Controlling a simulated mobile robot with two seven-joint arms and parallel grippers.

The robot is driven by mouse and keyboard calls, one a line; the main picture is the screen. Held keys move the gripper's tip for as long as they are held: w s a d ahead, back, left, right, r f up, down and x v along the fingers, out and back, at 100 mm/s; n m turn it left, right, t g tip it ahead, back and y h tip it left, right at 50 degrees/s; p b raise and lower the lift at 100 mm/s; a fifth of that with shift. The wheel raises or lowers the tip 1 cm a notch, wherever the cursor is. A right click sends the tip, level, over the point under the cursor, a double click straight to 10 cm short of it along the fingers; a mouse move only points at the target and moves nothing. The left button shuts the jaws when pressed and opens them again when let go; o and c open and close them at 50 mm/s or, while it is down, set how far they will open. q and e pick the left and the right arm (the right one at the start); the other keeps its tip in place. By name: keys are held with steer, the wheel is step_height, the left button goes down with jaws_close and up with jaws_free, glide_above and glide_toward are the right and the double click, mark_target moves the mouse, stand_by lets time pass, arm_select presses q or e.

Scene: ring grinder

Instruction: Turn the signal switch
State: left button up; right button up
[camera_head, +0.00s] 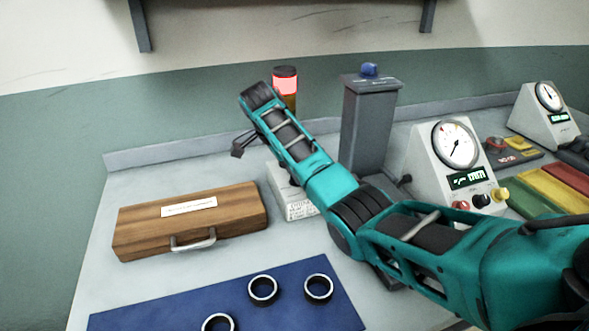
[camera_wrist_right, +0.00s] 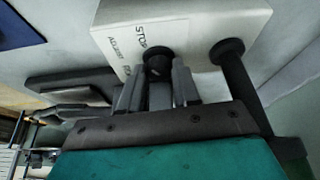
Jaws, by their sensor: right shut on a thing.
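The signal box is white and stands on the bench behind my right arm (camera_head: 297,205). A signal lamp (camera_head: 285,84) rises behind it with its upper part lit red. The right wrist view shows the box face (camera_wrist_right: 125,45) with STOP and other printed text, and a dark post (camera_wrist_right: 235,75) beside it. The black switch knob (camera_wrist_right: 157,62) sits on that face, between the two fingers of my right gripper (camera_wrist_right: 157,84), which is shut on it. In the head view my forearm hides the knob and most of the gripper. My left gripper is not in view.
A wooden case (camera_head: 190,222) lies left of the box. A blue mat (camera_head: 300,290) with three dark rings is in front. A grey column (camera_head: 368,125) with a blue top and a gauge unit (camera_head: 455,165) stand on the right, close to my arm.

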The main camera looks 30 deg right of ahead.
steer(key=shift+w+m+g, duration=0.1)
steer(key=shift+m+g, duration=0.3)
steer(key=shift+m, duration=0.5)
steer(key=o, duration=1.1)
steer(key=shift+c, duration=0.2)
steer(key=v, duration=0.4)
steer(key=shift+a+r, duration=0.1)
steer(key=shift+r, duration=0.1)
steer(key=v, duration=0.8)
steer(key=shift+r, duration=0.3)
